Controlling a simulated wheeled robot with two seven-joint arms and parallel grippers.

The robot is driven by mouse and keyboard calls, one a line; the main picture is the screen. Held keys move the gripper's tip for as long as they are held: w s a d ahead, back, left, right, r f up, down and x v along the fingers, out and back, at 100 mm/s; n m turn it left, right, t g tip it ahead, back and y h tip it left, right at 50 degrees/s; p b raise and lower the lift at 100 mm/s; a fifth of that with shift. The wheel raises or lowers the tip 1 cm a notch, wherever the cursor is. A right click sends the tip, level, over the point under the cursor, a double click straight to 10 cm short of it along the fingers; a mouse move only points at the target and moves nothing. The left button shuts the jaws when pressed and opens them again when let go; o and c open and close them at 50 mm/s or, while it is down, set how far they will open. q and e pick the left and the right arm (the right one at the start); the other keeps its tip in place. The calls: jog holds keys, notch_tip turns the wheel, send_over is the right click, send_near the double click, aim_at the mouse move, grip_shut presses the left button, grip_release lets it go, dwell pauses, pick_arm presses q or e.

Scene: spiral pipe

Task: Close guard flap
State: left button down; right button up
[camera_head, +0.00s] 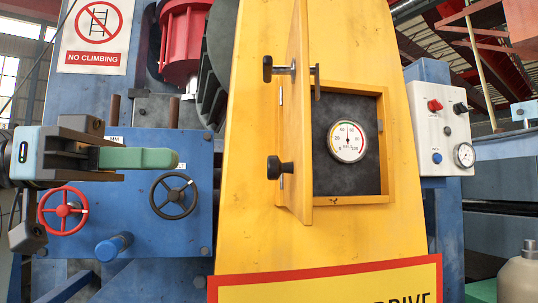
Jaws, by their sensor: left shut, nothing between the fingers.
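The yellow guard flap (299,115) stands open, seen nearly edge-on, at the left side of a square opening in the yellow machine housing (370,240). Two black knobs, an upper one (268,68) and a lower one (274,167), stick out to the left of the flap. A round white gauge (347,141) shows inside the opening on a dark panel. My left gripper (175,158) comes in from the left with green fingers, shut and empty. It is left of the flap and apart from it, at about the height of the lower knob. My right gripper is not in view.
A blue panel behind my left gripper carries a red handwheel (63,211) and a black handwheel (174,196). A white control box (440,128) with knobs and a small gauge is on the right. A grey bottle-like object (521,275) stands at the lower right.

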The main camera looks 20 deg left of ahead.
aim_at(302, 160)
pick_arm(q)
jog(key=p+x, duration=0.3)
jog(key=x, duration=0.8)
jog(key=shift+w+d, duration=0.1)
jog(key=shift+d, duration=0.1)
jog(key=shift+w+d, duration=0.2)
jog(key=shift+d, duration=0.3)
